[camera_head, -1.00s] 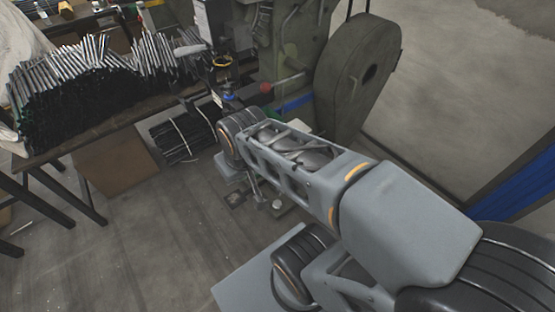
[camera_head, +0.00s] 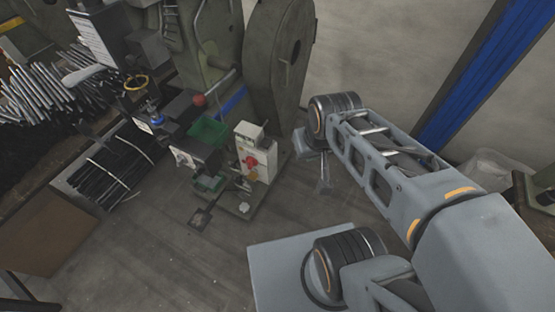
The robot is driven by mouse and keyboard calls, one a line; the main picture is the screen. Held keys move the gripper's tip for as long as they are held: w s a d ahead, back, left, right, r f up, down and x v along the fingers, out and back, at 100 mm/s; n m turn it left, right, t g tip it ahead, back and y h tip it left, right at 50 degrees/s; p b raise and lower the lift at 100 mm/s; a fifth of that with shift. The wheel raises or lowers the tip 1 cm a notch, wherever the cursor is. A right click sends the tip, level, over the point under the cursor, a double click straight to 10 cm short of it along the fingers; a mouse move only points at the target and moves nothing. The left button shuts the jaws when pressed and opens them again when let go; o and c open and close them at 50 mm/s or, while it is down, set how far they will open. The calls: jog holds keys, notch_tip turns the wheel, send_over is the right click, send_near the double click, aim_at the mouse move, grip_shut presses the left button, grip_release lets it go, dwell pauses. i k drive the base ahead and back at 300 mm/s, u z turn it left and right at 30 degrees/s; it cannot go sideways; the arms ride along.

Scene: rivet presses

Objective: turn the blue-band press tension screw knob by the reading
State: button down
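A green-grey press (camera_head: 207,45) with a large dark wheel guard (camera_head: 277,55) stands at the upper middle. A blue stripe (camera_head: 232,103) shows low on it, partly hidden. A red ball knob (camera_head: 198,100) and a small blue part (camera_head: 155,118) sit on its front. I cannot tell which part is the tension screw knob, and no reading is legible. My gripper (camera_head: 314,164) hangs at the end of my arm, to the right of the press and apart from it. It is small and partly hidden by my wrist, so its opening is unclear.
A white control box (camera_head: 250,152) with a red switch stands between press and gripper. A green bin (camera_head: 208,132) is left of it. Dark rods (camera_head: 110,172) lie bundled on the left, with more rods (camera_head: 40,92) behind. Floor (camera_head: 150,250) is clear in front.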

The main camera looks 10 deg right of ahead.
aim_at(238, 182)
jog(key=z, duration=0.65)
jog(key=k, duration=1.2)
jog(key=u, duration=0.8)
